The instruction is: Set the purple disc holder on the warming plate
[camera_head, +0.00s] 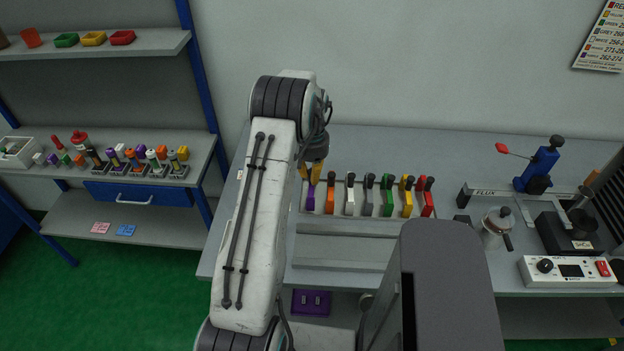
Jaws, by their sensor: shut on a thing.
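The purple disc holder (310,198) is at the left end of a row of coloured holders in a pale rack on the bench. My gripper (314,178) points down right above it, with yellow fingers closed at its top. The holder is upright and still in line with the rack row; I cannot tell whether it is lifted. My arm hides part of the grip. A black box-shaped unit (566,236) at the right of the bench may be the warming plate; I cannot tell for sure.
Orange, white, grey, green, yellow and red holders (388,199) stand close to the right in the rack. A metal pot (495,226), a blue lever device (540,168) and a white control box (568,270) crowd the right end. The bench behind the rack is clear.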

